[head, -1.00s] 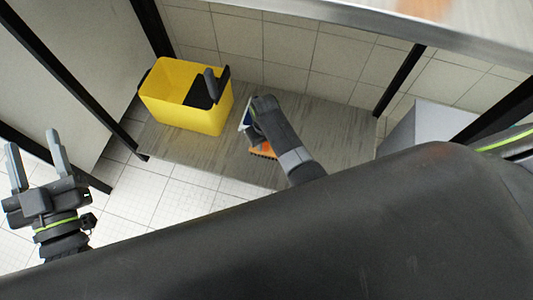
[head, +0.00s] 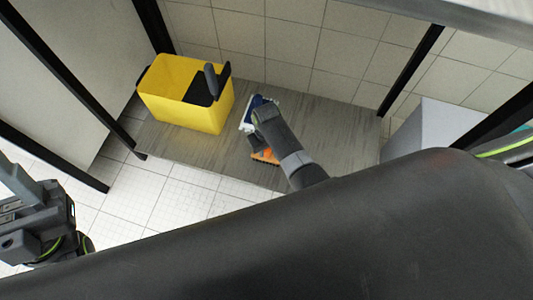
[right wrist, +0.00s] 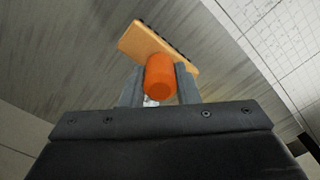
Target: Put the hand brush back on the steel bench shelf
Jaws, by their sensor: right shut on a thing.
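The hand brush (head: 265,155) has an orange handle and a tan-orange block. In the right wrist view its handle end (right wrist: 160,78) points at the camera, and the block with dark bristles lies beyond. My right gripper (right wrist: 159,84) is shut on the handle, one finger on each side. In the head view my arm hides most of this gripper (head: 258,142). The brush is over the grey wood-look shelf (head: 205,150), near its front edge; I cannot tell whether it touches. My left gripper (head: 18,190) is empty, apart from the shelf, its fingers partly cut off by the left picture edge.
A yellow bin (head: 185,95) with a black part stands on the shelf's left. A blue and white item (head: 248,115) lies partly behind my right arm. A grey box (head: 435,125) is at the right. Black posts (head: 410,70) frame the shelf. Bare shelf shows between the bin and my arm.

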